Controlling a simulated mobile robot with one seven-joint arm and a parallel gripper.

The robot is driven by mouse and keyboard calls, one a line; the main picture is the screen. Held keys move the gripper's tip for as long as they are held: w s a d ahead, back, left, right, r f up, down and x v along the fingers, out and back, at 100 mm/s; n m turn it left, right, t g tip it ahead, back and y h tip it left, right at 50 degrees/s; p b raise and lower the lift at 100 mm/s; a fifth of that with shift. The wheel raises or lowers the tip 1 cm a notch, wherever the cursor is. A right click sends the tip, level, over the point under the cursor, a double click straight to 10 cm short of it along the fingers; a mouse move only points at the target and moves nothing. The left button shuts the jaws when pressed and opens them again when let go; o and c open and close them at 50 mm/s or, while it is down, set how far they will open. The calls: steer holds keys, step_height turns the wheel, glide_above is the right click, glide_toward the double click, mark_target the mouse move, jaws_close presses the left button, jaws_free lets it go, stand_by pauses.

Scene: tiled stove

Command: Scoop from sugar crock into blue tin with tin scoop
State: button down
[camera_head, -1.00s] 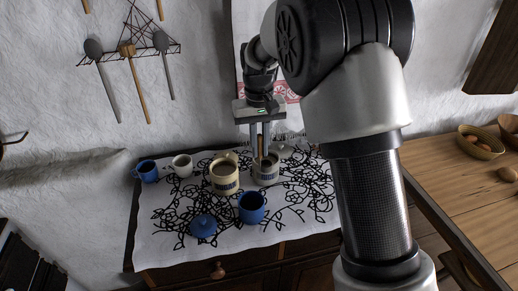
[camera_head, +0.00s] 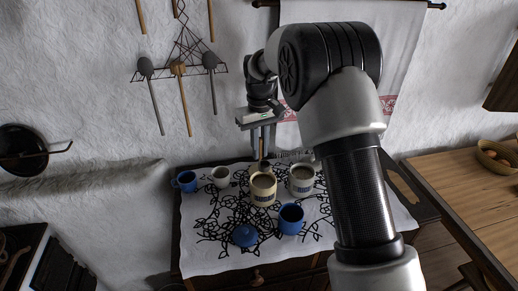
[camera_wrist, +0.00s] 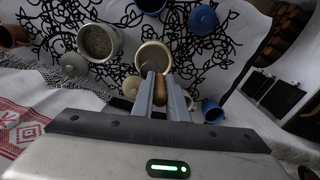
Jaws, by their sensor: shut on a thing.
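My gripper (camera_head: 262,156) is shut on the wooden handle (camera_wrist: 160,90) of the tin scoop. It is just behind and above the left cream crock (camera_head: 263,190), which also shows beyond the fingers in the wrist view (camera_wrist: 152,56). The scoop's bowl is hidden, so I cannot tell its load. A second cream crock (camera_head: 302,187) stands to the right; the wrist view shows grainy contents in it (camera_wrist: 98,41). The crocks' labels are too small to read, so I cannot tell which holds sugar. The open blue tin (camera_head: 291,220) stands in front of the crocks.
A blue lid (camera_head: 244,236) lies left of the tin. A blue mug (camera_head: 186,181) and a white cup (camera_head: 221,177) stand at the back left. A pale lid (camera_wrist: 74,65) lies beside the second crock. The front left of the cloth (camera_head: 205,262) is clear.

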mark_target(260, 171)
steer(key=shift+f+b, duration=2.8)
steer(key=shift+f, duration=2.05)
steer(key=shift+r, duration=0.15)
steer(key=shift+r+p, duration=2.85)
steer(key=shift+r, duration=1.25)
steer(key=shift+d, duration=0.1)
